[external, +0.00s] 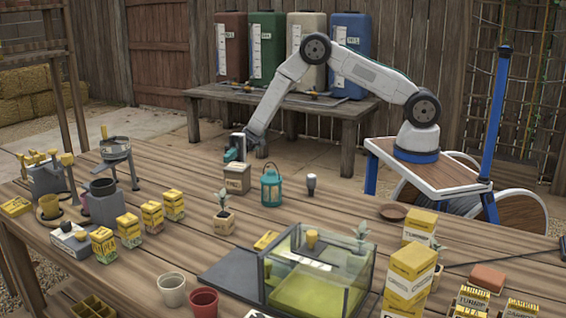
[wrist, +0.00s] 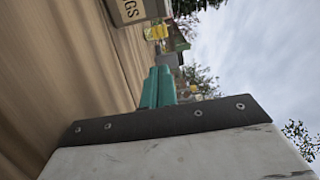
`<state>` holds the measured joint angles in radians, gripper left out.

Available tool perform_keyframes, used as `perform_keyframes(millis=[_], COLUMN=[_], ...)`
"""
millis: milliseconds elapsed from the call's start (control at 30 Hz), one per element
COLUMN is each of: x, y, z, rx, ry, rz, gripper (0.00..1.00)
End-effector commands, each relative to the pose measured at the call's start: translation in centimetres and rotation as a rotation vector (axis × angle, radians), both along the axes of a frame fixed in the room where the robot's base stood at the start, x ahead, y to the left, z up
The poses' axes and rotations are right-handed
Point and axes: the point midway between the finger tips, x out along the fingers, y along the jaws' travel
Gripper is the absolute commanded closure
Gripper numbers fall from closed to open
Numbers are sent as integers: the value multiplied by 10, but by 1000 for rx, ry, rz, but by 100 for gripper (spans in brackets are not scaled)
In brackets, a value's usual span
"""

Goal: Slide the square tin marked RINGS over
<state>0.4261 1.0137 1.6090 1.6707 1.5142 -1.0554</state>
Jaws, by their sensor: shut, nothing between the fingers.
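The square tin (external: 237,181) stands upright on the wooden table, in the middle towards the back edge. Its small label is hard to read in the external view. In the wrist view, part of the tin (wrist: 131,10) shows at the top edge, with the letters "GS" visible and the rest cut off. My gripper (external: 230,155) is shut and empty, at the back side of the tin and a little above it in the external view. Its teal fingers (wrist: 159,84) are together in the wrist view and appear apart from the tin.
A potted seedling (external: 223,220) is in front. A glass case (external: 320,270) sits nearer the front. The table left of the tin is fairly clear.

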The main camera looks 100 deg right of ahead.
Motion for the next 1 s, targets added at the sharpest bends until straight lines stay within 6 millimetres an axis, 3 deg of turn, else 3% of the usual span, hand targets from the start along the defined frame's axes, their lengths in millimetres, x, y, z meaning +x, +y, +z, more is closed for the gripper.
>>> perform_keyframes(millis=[200, 433, 867, 1000], x=[-29, -49, -56, -77], y=[-48, -82, -94, -82], z=[0, 0, -1, -23], rx=[1, 0, 16, 30], ry=[1, 0, 35, 211], rz=[-3, -1, -1, 58], gripper=[100, 100, 100, 100])
